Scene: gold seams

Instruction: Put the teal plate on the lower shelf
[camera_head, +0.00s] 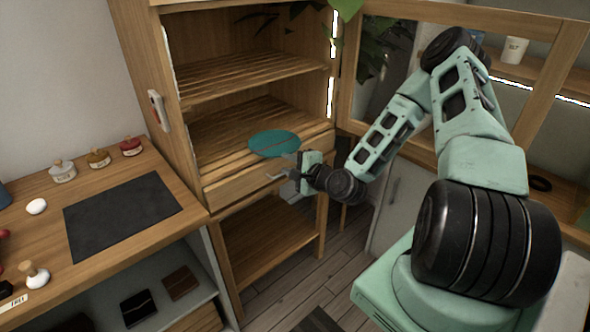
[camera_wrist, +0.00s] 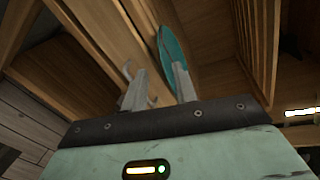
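The teal plate (camera_head: 275,143) lies flat on the lower slatted shelf (camera_head: 225,128) of the open wooden cabinet, near its front edge. My gripper (camera_head: 279,168) is just in front of and below the plate, by the cabinet's front rail. In the wrist view its two grey fingers (camera_wrist: 153,78) stand apart with nothing between them. The plate (camera_wrist: 172,48) shows there edge-on beyond the right finger, which hides part of it. I cannot tell whether that finger touches it.
The upper shelf (camera_head: 240,76) is empty. The glazed cabinet door (camera_head: 348,75) stands open at right, with a plant behind it. A counter at left holds a dark mat (camera_head: 122,213) and several small jars. An open lower bay (camera_head: 265,240) is below the front rail.

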